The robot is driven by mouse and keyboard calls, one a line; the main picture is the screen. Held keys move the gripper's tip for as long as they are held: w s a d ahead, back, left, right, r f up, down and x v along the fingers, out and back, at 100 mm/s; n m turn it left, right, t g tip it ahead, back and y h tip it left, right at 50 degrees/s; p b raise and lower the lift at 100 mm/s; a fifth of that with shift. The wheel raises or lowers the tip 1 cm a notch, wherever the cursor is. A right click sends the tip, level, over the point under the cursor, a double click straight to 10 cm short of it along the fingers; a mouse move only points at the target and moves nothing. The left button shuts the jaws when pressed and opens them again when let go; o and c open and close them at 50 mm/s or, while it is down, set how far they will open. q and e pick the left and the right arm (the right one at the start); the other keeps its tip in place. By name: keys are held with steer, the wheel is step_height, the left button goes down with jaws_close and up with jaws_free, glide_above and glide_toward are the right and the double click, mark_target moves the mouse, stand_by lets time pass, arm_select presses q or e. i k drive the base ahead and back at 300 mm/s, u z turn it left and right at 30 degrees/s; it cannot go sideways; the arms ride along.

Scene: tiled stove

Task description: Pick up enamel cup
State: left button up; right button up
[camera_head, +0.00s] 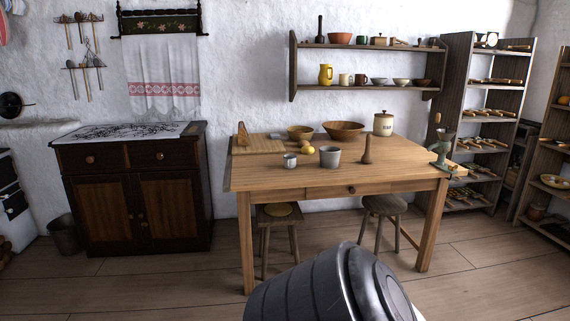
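A small light-coloured cup with a dark rim (290,161), which looks like the enamel cup, stands upright on the wooden table (285,180). It is near the front left of the tabletop. A larger grey metal pot (330,157) stands just to its right, with a gap between them. Neither of my grippers is in view. A dark grey rounded part of my own body fills the bottom middle of the view, in front of the table.
Two yellow fruits (308,150), a wooden pestle (367,150), wooden bowls (343,130), a lidded canister (383,123) and a grinder (442,150) stand on the table. A cutting board (258,147) lies behind the cup. Stools (384,205) stand under the table. The tabletop's front edge is clear.

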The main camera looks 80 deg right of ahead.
mark_target(290, 159)
steer(key=z, duration=2.65)
